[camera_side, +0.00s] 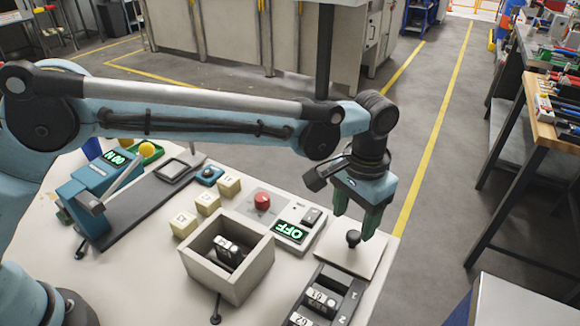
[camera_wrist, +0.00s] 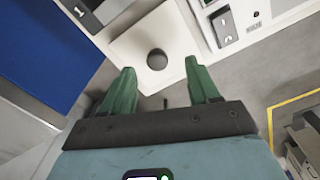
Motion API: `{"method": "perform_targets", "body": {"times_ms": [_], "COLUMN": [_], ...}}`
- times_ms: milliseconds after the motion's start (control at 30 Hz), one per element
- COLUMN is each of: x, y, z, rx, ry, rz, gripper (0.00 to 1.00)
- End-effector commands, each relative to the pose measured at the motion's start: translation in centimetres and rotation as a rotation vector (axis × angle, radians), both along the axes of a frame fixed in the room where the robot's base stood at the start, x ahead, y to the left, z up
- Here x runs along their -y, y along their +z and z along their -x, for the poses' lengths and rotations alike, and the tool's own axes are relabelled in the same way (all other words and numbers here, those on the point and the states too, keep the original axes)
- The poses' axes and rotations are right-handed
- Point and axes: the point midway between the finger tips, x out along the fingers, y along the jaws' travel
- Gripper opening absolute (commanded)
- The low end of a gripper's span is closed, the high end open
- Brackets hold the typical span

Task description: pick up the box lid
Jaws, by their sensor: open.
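The box lid (camera_side: 338,255) is a flat cream square with a dark round knob (camera_side: 353,238) on top. It lies at the table's right end in the side view, and the wrist view shows the lid (camera_wrist: 180,35) with its knob (camera_wrist: 157,59) near the middle. My gripper (camera_side: 355,228) has green fingers and points down over the lid, close to the knob. In the wrist view my gripper (camera_wrist: 160,66) is open and empty, with the knob seen between and just beyond the fingertips. I cannot tell the exact height of the fingertips over the lid.
An open cream box (camera_side: 272,248) with a dark numbered block (camera_side: 229,252) inside stands left of the lid. A panel with a green OFF display (camera_side: 291,231) and a red button (camera_side: 262,201) is behind it. A dark rack (camera_side: 346,297) with numbered blocks is in front of the lid.

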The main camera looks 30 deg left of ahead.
Motion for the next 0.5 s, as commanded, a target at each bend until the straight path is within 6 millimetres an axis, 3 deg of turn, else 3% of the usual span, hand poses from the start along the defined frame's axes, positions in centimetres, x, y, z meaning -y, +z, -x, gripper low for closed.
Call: {"method": "perform_targets", "body": {"times_ms": [500], "x": [0.6], "y": [-5.3], "z": [-0.2], "rx": [0.001], "ry": [0.001], "rz": [0.0], "gripper": [0.61]}}
